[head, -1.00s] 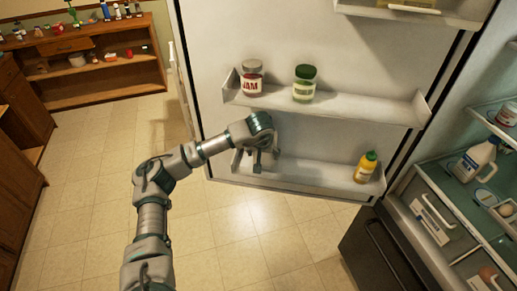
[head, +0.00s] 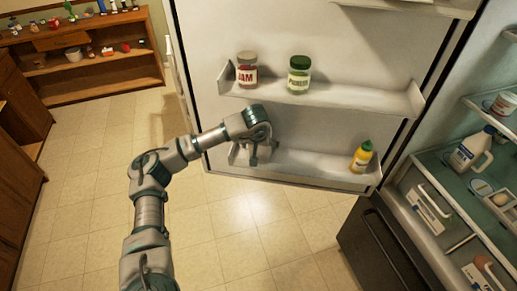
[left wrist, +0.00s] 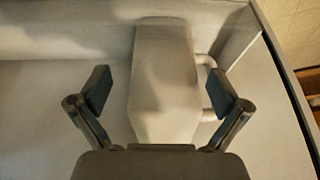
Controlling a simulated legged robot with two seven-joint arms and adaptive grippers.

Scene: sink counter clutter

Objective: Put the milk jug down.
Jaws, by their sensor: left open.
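My left gripper (head: 262,158) is at the left end of the lower shelf of the open fridge door, its fingers apart. In the left wrist view, a pale white jug (left wrist: 165,85) with a handle on its right side stands between the open fingers (left wrist: 158,92), with gaps on both sides. In the head view this jug is mostly hidden behind the gripper. Another white jug (head: 472,150) with a dark cap and a label stands inside the fridge on a shelf at the right. My right gripper is not in view.
The lower door shelf (head: 310,165) also holds a yellow bottle (head: 361,157) at its right end. A jam jar (head: 247,70) and a green-lidded jar (head: 299,74) stand on the shelf above. A wooden shelf unit (head: 95,65) is at the back left. The tiled floor is clear.

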